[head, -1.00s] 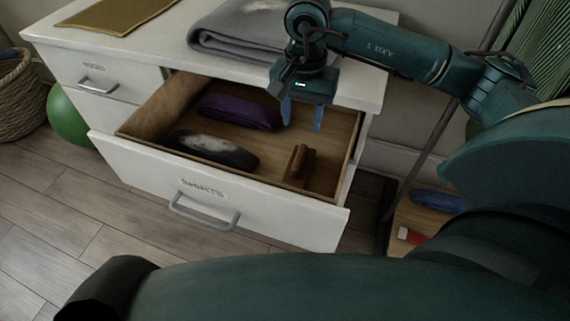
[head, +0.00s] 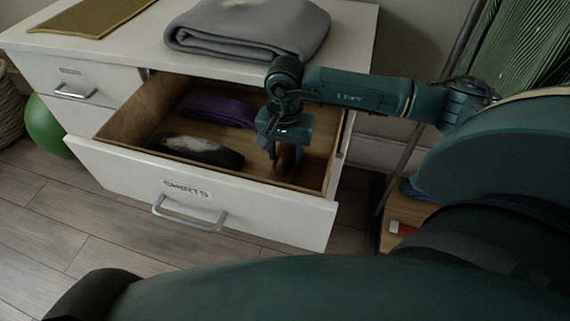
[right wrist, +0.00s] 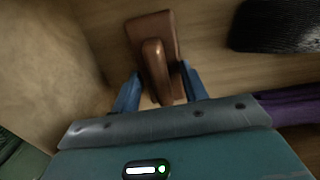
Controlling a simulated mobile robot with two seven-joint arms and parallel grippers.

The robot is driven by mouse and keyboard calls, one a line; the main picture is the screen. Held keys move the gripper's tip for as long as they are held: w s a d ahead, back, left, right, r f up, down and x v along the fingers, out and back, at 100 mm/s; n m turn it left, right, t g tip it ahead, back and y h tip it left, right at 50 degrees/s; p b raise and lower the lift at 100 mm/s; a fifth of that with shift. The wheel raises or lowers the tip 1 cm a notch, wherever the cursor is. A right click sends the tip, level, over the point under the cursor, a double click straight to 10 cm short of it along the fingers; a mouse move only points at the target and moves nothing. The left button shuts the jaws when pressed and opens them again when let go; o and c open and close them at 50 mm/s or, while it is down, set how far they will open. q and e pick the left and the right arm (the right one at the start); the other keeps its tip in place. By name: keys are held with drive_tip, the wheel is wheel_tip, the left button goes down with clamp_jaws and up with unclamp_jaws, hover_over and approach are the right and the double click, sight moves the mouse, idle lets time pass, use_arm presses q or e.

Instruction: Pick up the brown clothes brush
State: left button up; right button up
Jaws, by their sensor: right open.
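The brown clothes brush (head: 289,160) lies on the floor of the open drawer, at its right end. It is partly hidden by my right gripper (head: 283,155) in the head view. In the right wrist view, the brush (right wrist: 151,38) has a raised handle along its back. My right gripper (right wrist: 160,90) is open, with its blue fingers on either side of the near end of the brush. I cannot tell whether a finger touches it. My left gripper is not in view.
The drawer (head: 255,190) holds a purple folded cloth (head: 215,111) and a dark item with a pale patch (head: 195,151). The drawer's walls surround my right gripper. A grey folded blanket (head: 245,32) lies on the cabinet top above.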

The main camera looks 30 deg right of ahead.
sight(285, 151)
clamp_jaws()
idle(0.5)
wheel_tip(285, 151, up, 10)
drive_tip(key=shift+p, duration=0.85)
